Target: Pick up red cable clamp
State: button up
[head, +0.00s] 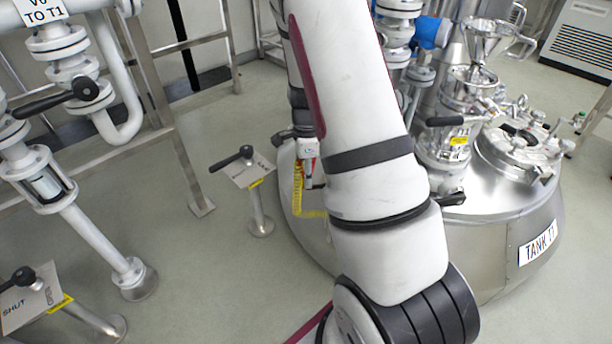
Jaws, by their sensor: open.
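A small red part (308,166) hangs below a white labelled box (307,148) on the left side of the tank, just left of my arm. It looks like the red cable clamp, but it is small and partly hidden, so I cannot be sure. A yellow coiled cable (298,190) hangs beside it and runs down toward the floor. My arm crosses the middle of the head view and covers what lies to the right of the clamp. I cannot make out my gripper in this view.
The steel tank T1 (497,270) stands behind and right of my arm, with fittings on its lid. A lever post (260,215) stands left of the clamp. White pipes with valves (85,235) and a metal frame (172,130) fill the left. Open floor (215,285) lies front left.

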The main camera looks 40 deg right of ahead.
grip_shut()
jog(key=shift+r, duration=0.15)
